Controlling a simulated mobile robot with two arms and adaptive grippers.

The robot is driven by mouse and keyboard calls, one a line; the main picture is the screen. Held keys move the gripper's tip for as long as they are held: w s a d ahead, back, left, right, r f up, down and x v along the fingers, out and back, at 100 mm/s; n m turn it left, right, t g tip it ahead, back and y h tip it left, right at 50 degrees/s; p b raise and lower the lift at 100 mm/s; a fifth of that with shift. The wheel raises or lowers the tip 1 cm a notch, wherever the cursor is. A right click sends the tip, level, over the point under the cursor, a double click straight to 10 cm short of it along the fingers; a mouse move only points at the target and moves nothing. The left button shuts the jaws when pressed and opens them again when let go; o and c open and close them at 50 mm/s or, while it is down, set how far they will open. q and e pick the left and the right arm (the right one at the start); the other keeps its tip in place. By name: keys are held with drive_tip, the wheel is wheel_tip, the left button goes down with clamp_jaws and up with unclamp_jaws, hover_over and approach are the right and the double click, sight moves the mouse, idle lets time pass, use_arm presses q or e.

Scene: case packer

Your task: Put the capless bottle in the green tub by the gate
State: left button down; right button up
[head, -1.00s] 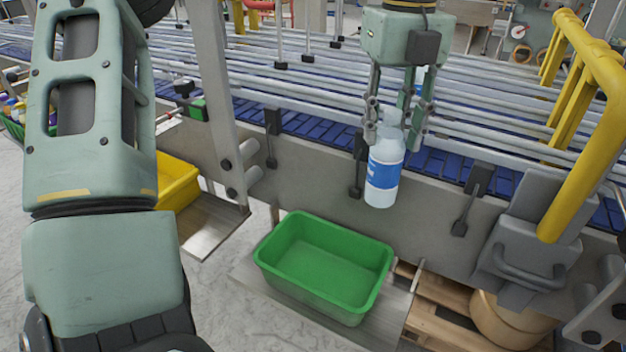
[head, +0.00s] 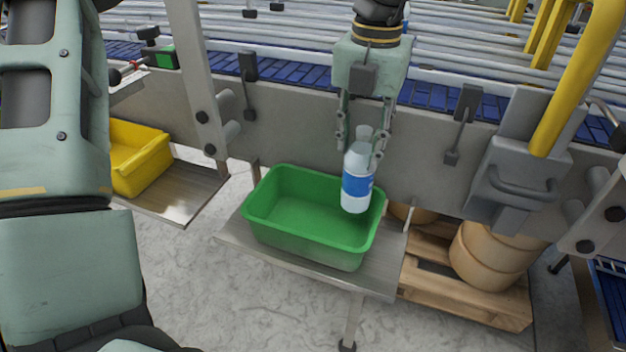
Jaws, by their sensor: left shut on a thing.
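My left gripper (head: 363,142) is shut on the bottle (head: 357,186), a white bottle with a blue label. It holds the bottle by its upper part, nearly upright, and its fingers hide part of the top. The green tub (head: 262,236) stands on a metal shelf (head: 384,270) in front of the conveyor. The bottle hangs over the tub's right back part in the picture; its lower end overlaps the tub's inside, and I cannot tell its exact height. The tub looks empty otherwise. My right gripper does not show.
A yellow tub (head: 137,160) sits on another shelf at the left. The conveyor (head: 290,91) with its rails runs behind. A yellow post (head: 563,85) on a grey base stands at the right. Round tan items (head: 488,258) lie on a wooden pallet (head: 470,299).

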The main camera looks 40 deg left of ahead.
use_arm(q)
drive_tip(key=s+a+f+p, duration=0.1)
drive_tip(key=s+a+f, duration=0.2)
drive_tip(key=a+f, duration=0.3)
drive_tip(key=shift+s+a+f+p, duration=0.35)
drive_tip(key=shift+f+p, duration=0.05)
drive_tip(key=shift+f, duration=1)
drive_tip(key=c, duration=1.2)
unclamp_jaws()
wheel_tip(320, 180, up, 12)
drive_tip(key=shift+r+b, duration=0.2)
drive_tip(key=shift+b, duration=0.1)
